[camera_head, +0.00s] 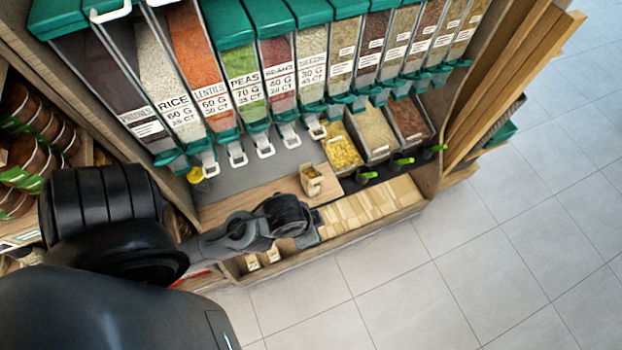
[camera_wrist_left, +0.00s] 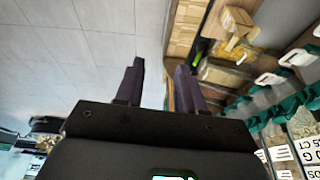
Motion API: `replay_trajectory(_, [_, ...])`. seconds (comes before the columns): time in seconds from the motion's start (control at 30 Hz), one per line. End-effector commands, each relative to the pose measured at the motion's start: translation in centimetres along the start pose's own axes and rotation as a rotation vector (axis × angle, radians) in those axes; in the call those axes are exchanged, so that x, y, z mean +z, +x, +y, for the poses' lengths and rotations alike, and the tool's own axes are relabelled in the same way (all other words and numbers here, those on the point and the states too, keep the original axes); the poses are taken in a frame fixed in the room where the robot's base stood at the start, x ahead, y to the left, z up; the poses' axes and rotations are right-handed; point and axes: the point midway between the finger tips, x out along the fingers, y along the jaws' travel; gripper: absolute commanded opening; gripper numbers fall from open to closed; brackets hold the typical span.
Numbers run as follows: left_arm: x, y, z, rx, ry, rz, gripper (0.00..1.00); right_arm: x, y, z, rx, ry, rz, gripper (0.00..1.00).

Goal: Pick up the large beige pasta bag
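A small beige packet (camera_head: 312,180) stands on the wooden counter below the dispensers; it also shows at the top right of the left wrist view (camera_wrist_left: 238,25). Flat beige packages (camera_head: 370,208) lie in rows on the low shelf in front, and two small beige bags (camera_head: 262,258) stand at its left end. I cannot tell which one is the pasta bag. My left gripper (camera_wrist_left: 160,68) is open and empty, its dark fingers apart. In the head view its arm reaches over the low shelf, and the fingertips are hard to make out. My right gripper is not in view.
Teal-lidded dispensers (camera_head: 236,75) with white handles line the back. Open bins (camera_head: 341,147) of yellow and beige food sit right of the counter packet. Shelved jars (camera_head: 35,150) stand at the left. The tiled floor (camera_head: 480,250) at the right is clear.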

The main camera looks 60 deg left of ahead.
Motion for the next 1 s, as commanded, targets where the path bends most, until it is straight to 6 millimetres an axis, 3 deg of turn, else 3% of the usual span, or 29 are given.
replay_trajectory(0.37, [-0.01, 0.00, 0.00, 0.000, 0.000, 0.000, 0.40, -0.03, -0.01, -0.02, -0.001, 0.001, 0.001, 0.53])
replay_trajectory(0.7, [-0.01, 0.00, -0.01, 0.000, 0.000, 0.000, 0.92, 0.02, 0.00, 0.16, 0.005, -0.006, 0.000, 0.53])
replay_trajectory(1.0, [-0.05, 0.01, -0.03, -0.001, 0.004, 0.001, 0.94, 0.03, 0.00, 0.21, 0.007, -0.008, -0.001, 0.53])
